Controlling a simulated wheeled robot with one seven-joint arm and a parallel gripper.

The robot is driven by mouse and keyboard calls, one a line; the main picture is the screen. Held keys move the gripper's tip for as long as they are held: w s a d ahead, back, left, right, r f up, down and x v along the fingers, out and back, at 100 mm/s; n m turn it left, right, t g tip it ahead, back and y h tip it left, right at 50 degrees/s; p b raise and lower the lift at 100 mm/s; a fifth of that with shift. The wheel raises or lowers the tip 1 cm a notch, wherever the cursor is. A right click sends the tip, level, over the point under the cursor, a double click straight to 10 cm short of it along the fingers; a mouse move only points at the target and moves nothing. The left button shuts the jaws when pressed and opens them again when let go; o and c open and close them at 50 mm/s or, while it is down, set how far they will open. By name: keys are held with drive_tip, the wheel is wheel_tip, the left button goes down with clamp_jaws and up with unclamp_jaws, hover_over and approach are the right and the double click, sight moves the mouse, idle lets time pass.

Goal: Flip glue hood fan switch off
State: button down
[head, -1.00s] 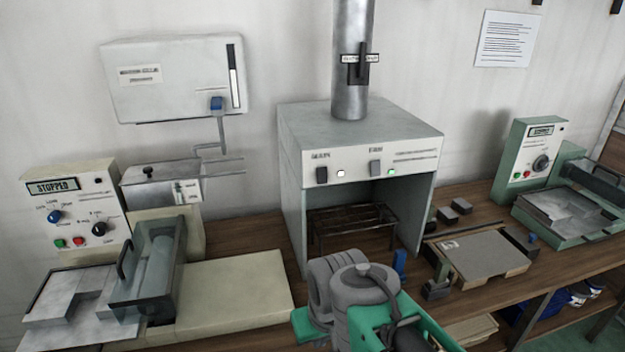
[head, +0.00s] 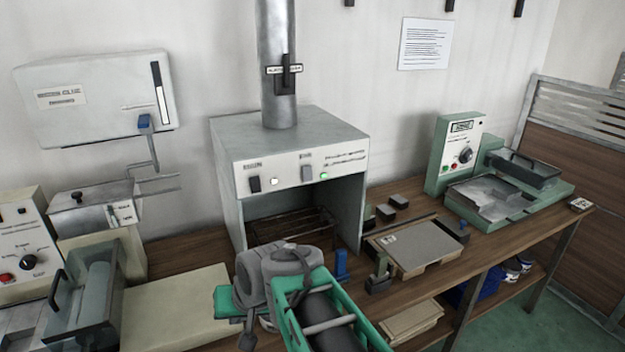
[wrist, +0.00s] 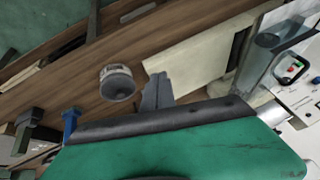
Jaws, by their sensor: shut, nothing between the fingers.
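The grey glue hood (head: 225,190) stands on the bench under a round duct (head: 277,95). Its front panel has a black rocker switch (head: 255,184) at left beside a white light (head: 274,182). In the head view my arm is below and in front of the hood, apart from the panel, hiding my fingertips. In the wrist view my gripper (wrist: 157,92) is shut and empty, over the bench; no switch shows there.
A small blue upright item (head: 341,265) and a grey board (head: 415,250) lie on the bench right of my arm. A green machine (head: 460,150) stands farther right. A cream machine (head: 20,240) and a wall box (head: 95,95) are at left. Open air lies before the hood panel.

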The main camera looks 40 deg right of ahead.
sight(308, 178)
drive_tip(key=w+d+r+m+t+h+p, duration=0.1)
drive_tip(key=w+d+r+m+t, duration=0.15)
drive_tip(key=d+r+m, duration=0.4)
drive_tip(key=w+d+r+m+t+h, duration=0.1)
drive_tip(key=d+r+m+t, duration=0.25)
drive_tip(key=d, duration=0.65)
drive_tip(key=s+d+r+m+t+h, duration=0.2)
drive_tip(key=s+d+r+m, duration=0.3)
drive_tip(key=d+r, duration=0.3)
drive_tip(key=shift+s+d+r+m+t+h, duration=0.2)
drive_tip(key=shift+d+m+t+h, duration=0.25)
drive_tip(key=shift+d+m, duration=0.45)
drive_tip(key=shift+d, duration=0.15)
drive_tip(key=shift+n, duration=0.3)
drive_tip(key=p+x, duration=0.3)
drive_tip(key=x, duration=1.1)
